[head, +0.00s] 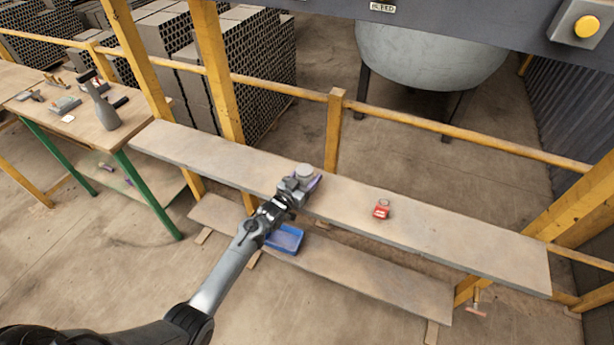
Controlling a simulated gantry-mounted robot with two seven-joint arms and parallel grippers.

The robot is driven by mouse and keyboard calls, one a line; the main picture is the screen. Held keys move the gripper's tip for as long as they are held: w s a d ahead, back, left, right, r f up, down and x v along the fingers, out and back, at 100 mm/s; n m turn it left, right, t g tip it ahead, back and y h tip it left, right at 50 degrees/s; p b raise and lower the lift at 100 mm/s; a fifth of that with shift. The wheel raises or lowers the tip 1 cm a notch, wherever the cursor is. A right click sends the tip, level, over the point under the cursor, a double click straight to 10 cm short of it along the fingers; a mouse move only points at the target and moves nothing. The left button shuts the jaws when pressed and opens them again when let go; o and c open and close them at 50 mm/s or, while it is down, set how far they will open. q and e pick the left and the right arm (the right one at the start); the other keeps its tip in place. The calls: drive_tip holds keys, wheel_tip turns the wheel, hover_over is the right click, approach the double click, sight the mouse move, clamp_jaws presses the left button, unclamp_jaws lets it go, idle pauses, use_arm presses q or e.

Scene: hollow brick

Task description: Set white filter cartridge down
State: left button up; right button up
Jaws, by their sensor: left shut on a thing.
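The white filter cartridge (304,171) shows as a pale round top at the tip of my left gripper (299,182). My left gripper is shut on it, over the middle of the long upper shelf board (430,223). The gripper hides most of the cartridge's lower part. I cannot tell whether the cartridge touches the board. A purple patch shows beside the fingers. My right gripper is not in view.
A small red object (381,209) sits on the upper board to the right. A blue tray (285,239) rests on the lower board (370,280). A yellow rail (420,121) runs behind. A workbench (90,125) with tools stands at left.

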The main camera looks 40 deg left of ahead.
use_arm(q)
drive_tip(key=o, duration=1.1)
drive_tip(key=shift+r, duration=0.1)
drive_tip(key=shift+s, duration=0.15)
drive_tip(key=shift+s, duration=0.3)
drive_tip(key=s+d+m+g, duration=0.1)
drive_tip(key=s+d+g, duration=0.3)
drive_tip(key=s, duration=0.8)
drive_tip(key=s+d+g, duration=0.5)
drive_tip(key=s+d, duration=0.3)
drive_tip(key=s, duration=0.5)
drive_tip(key=s+d+m+g+h+p, duration=0.1)
drive_tip(key=s+d+g, duration=0.4)
drive_tip(key=s, duration=0.8)
drive_tip(key=shift+s+d+m, duration=0.2)
drive_tip(key=shift+d+m, duration=0.1)
drive_tip(key=shift+d, duration=0.75)
